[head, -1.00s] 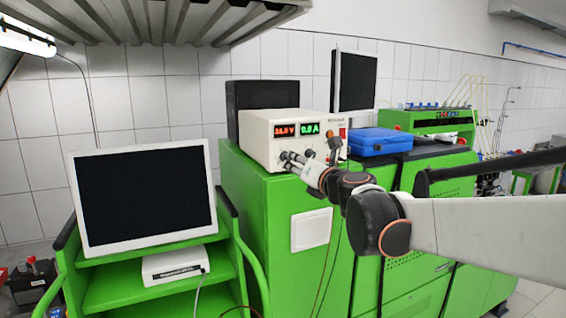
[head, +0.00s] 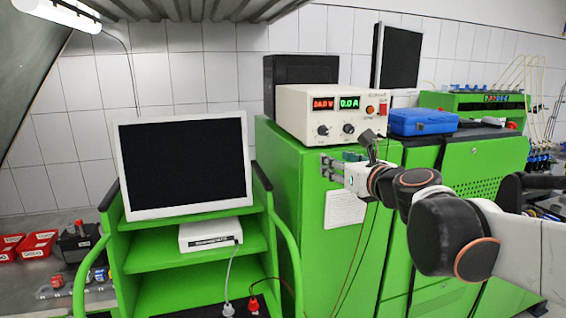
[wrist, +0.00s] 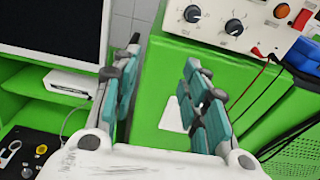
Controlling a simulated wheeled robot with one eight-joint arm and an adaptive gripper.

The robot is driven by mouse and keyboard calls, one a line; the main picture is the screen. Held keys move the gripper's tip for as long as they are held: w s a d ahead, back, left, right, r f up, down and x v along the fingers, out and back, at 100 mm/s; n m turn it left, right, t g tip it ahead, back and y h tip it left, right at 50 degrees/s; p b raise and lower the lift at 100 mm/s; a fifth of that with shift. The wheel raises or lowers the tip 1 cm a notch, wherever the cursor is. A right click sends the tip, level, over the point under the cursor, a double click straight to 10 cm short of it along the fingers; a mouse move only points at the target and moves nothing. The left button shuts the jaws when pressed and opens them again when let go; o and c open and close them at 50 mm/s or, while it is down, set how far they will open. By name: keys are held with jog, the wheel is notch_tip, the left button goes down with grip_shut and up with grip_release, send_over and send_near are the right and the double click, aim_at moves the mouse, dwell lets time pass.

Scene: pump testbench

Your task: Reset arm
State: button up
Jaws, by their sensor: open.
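My gripper (head: 326,167) is at the end of my arm, in front of the green cabinet (head: 290,215) and below the front panel of the white power supply (head: 335,115). In the wrist view my gripper (wrist: 162,58) has its teal-padded fingers apart, with nothing between them. The power supply stands on the cabinet with its red and green displays lit, reading about 24.0 V and 0.0 A. Its knobs (wrist: 234,27) show at the top of the wrist view, apart from the fingers.
A monitor (head: 185,165) stands on a green cart at left, with a white box (head: 210,233) on its shelf. A blue case (head: 422,121) lies right of the power supply. Thin red and black cables (wrist: 262,75) hang from the supply's right side, near my gripper.

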jog(key=s+a+f+n+g+b, duration=0.1)
jog(key=s+f+n+g+b, duration=0.25)
jog(key=s+f+n, duration=0.65)
jog(key=s+a+f+n+g+b, duration=0.15)
jog(key=s+f+n+b, duration=0.35)
jog(key=f+n, duration=0.5)
jog(key=s+d+f+n+g+h+b, duration=0.2)
jog(key=s+f+n, duration=0.4)
jog(key=f, duration=0.3)
jog(key=s+d+f+n+g+h+b, duration=0.1)
jog(key=s+d+f+n+b, duration=0.3)
jog(key=f, duration=0.5)
jog(key=s+d+n+h, duration=0.1)
jog(key=s+n, duration=0.1)
jog(key=s, duration=0.1)
jog(key=shift+s+f+n+g+h+b, duration=0.2)
jog(key=shift+f+n+g+h+b, duration=0.1)
jog(key=shift+f+g+h+b, duration=0.1)
jog(key=shift+r, duration=0.1)
